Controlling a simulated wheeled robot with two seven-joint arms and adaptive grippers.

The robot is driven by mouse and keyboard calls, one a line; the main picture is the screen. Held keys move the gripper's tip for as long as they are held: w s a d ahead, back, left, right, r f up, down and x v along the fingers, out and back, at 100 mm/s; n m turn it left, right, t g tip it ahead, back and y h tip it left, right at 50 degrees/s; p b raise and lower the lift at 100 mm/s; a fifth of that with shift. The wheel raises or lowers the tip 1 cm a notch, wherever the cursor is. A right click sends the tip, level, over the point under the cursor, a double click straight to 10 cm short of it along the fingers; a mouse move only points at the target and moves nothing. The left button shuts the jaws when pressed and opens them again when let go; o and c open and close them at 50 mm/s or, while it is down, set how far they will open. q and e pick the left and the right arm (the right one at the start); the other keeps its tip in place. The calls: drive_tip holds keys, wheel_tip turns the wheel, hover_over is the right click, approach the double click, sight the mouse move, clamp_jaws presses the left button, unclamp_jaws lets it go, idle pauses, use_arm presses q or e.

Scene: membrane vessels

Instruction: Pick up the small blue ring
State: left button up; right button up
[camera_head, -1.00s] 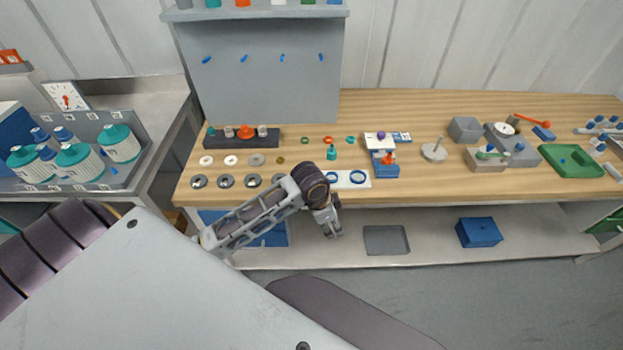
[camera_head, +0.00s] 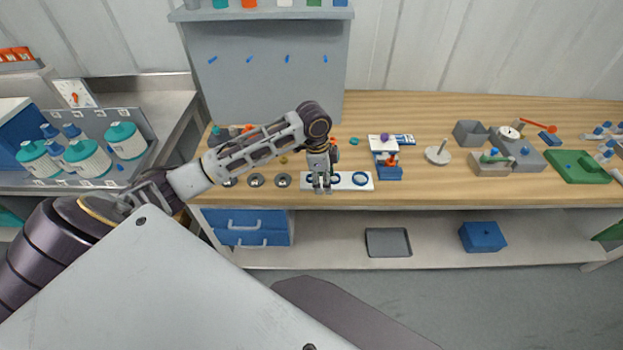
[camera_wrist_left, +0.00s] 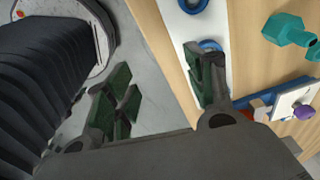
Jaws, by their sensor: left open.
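A white plate (camera_head: 347,184) lies along the front edge of the wooden bench with blue rings on it. One ring (camera_head: 360,179) shows clearly towards its right end. Another ring (camera_head: 335,179) is partly hidden beside my left gripper (camera_head: 322,188), which points down over the left part of the plate. In the left wrist view, one blue ring (camera_wrist_left: 192,4) is cut by the top edge and another (camera_wrist_left: 210,45) is partly behind a finger. My left gripper (camera_wrist_left: 162,90) is open and empty, one finger over the plate and the other beyond the bench edge. Which ring is smallest cannot be told.
Blue drawers (camera_head: 250,228) are below.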

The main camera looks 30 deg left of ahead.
use_arm(q)
drive_tip(key=w+a+r, duration=0.3)
drive_tip(key=a+r, duration=0.5)
drive_tip(key=r, duration=0.1)
drive_tip(key=shift+a+m+g, duration=0.3)
drive_tip(key=shift+m, duration=0.1)
hover_over(311, 178)
drive_tip(key=shift+a+f, duration=0.15)
drive_tip(key=shift+f, duration=2)
drive_tip(key=shift+a+f, duration=0.15)
drive_tip(key=shift+f, duration=2)
drive_tip(key=shift+s+d+f+p, duration=0.1)
drive_tip(key=shift+f+p, duration=0.2)
drive_tip(key=shift+f, duration=1)
drive_tip(key=shift+d+f+p, duration=0.1)
drive_tip(key=shift+f+p, duration=0.2)
drive_tip(key=shift+f, duration=1)
drive_tip(key=c, duration=0.8)
